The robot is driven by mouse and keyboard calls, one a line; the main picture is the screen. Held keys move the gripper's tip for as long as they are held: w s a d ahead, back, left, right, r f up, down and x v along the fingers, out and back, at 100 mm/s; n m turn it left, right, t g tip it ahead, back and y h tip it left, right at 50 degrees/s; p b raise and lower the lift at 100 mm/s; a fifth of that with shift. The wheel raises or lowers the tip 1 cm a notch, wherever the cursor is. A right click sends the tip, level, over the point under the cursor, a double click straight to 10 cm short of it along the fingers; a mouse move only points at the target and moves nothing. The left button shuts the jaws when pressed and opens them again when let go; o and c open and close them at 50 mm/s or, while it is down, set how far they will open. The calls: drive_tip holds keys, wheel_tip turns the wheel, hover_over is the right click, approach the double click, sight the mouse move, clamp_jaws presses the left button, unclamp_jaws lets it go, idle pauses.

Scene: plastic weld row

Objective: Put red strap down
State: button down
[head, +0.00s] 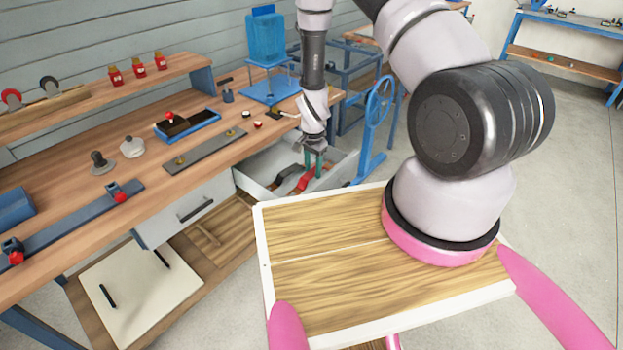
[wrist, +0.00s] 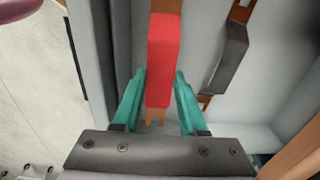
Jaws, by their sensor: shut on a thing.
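The red strap (wrist: 161,55) lies between the two green fingers of my gripper (wrist: 160,85) in the wrist view, with a brown tab at its near end. In the head view my gripper (head: 314,165) reaches down into an open drawer, and the red strap (head: 304,181) shows at its fingers. The gripper is shut on the strap. I cannot tell whether the strap touches the drawer floor. The open drawer (head: 347,165) is grey-white. A dark strap (wrist: 231,55) with brown ends lies in the drawer to the right of the red one.
The wooden workbench (head: 80,237) runs along the left, with a closed drawer (head: 190,212) beside the open one. A blue stand (head: 270,90) is on the bench behind my arm. A blue handwheel (head: 380,100) stands right of the open drawer.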

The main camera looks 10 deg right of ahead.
sight(312, 179)
drive_tip(key=shift+a+f, duration=0.1)
drive_tip(key=shift+f, duration=2.1)
drive_tip(key=shift+c, duration=2.2)
unclamp_jaws()
drive_tip(key=shift+f, duration=0.15)
wheel_tip(312, 179, up, 12)
drive_tip(key=shift+r, duration=0.25)
